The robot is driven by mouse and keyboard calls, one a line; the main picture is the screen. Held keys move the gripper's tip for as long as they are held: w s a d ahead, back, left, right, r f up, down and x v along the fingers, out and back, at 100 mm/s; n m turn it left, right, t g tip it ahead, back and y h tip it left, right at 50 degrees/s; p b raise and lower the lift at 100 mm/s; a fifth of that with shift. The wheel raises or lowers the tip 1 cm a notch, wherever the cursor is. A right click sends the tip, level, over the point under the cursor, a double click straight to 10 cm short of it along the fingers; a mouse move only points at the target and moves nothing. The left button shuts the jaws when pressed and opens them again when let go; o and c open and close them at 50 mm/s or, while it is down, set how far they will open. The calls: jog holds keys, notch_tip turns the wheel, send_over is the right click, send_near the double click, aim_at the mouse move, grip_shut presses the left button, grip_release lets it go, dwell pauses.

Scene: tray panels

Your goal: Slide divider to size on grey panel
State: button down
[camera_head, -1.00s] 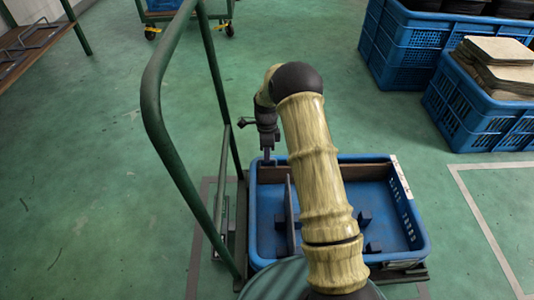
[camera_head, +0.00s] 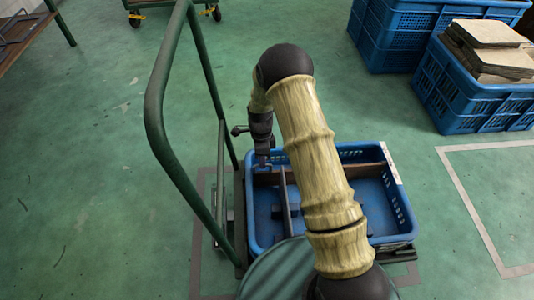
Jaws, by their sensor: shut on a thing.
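A blue tray (camera_head: 405,222) sits low in the middle right of the head view. A dark grey divider (camera_head: 285,205) stands in it, running from near the back towards the front at the left side. A brownish-grey strip (camera_head: 365,171) lies across inside the tray's back wall; I cannot tell whether this is the grey panel. My gripper (camera_head: 262,163) points down at the tray's back left, just left of the divider's far end. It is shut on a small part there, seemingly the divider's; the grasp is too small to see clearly. My arm hides the tray's middle.
A green cart rail (camera_head: 158,110) rises close to the left of my arm. Blue crates (camera_head: 455,105) stand at the upper right, one holding stacked boards (camera_head: 492,45). Open green floor (camera_head: 90,190) lies to the left.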

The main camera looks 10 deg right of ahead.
jog(key=shift+d, duration=0.1)
jog(key=c, duration=1.5)
grip_release()
jog(key=shift+r, duration=0.1)
jog(key=w+r+p, duration=0.1)
jog(key=r+p, duration=0.1)
jog(key=r, duration=0.3)
jog(key=w+r+p, duration=0.1)
jog(key=r+p, duration=0.2)
jog(key=r, duration=0.3)
jog(key=w+r+p, duration=0.1)
jog(key=r+p, duration=0.1)
jog(key=r, duration=0.4)
jog(key=shift+w, duration=0.2)
